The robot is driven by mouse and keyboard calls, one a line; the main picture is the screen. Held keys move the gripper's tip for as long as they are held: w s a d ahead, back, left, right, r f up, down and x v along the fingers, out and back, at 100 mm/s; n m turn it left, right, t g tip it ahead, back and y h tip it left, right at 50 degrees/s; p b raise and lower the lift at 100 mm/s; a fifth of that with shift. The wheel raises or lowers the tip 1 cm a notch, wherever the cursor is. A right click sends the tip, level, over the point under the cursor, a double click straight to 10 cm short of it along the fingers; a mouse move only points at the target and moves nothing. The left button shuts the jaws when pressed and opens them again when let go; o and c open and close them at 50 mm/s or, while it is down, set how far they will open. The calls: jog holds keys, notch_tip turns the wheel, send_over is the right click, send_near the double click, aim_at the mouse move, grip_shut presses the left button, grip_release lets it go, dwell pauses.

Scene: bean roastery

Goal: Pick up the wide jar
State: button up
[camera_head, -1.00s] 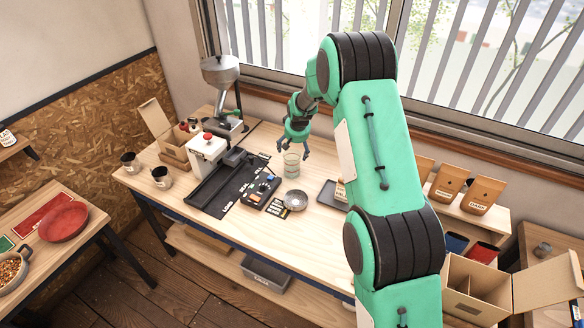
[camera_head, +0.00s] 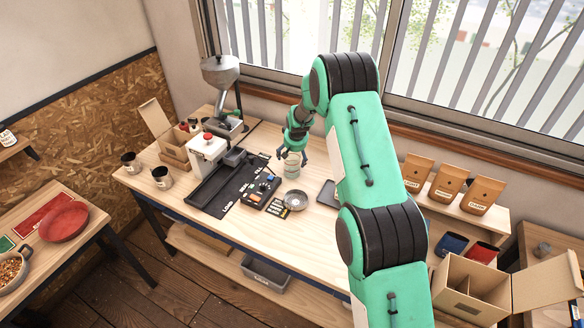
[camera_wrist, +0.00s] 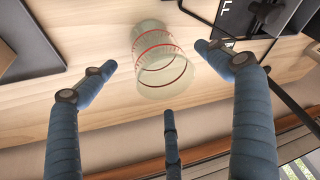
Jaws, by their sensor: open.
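The wide jar (camera_head: 293,166) is a short clear vessel standing on the wooden workbench, in front of the window. In the wrist view the jar (camera_wrist: 157,62) is see-through with red rings around it. My gripper (camera_head: 290,158) is at the jar's top in the head view. In the wrist view my gripper (camera_wrist: 155,78) has its blue fingers spread wide, with the jar beyond and between their tips. The fingers are empty, and I cannot tell whether any of them touches the jar.
A metal dish (camera_head: 295,200) stands just in front of the jar. A black tool tray (camera_head: 260,190) and a white machine (camera_head: 207,152) are to its left, a dark tray (camera_head: 328,194) to its right. Coffee bags (camera_head: 447,183) stand on the right shelf.

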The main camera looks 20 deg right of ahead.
aim_at(292, 159)
jog(key=shift+f, duration=0.15)
jog(key=shift+x, duration=2.45)
jog(key=c, duration=1.2)
jog(key=shift+r, duration=5.05)
jog(key=shift+w, duration=0.1)
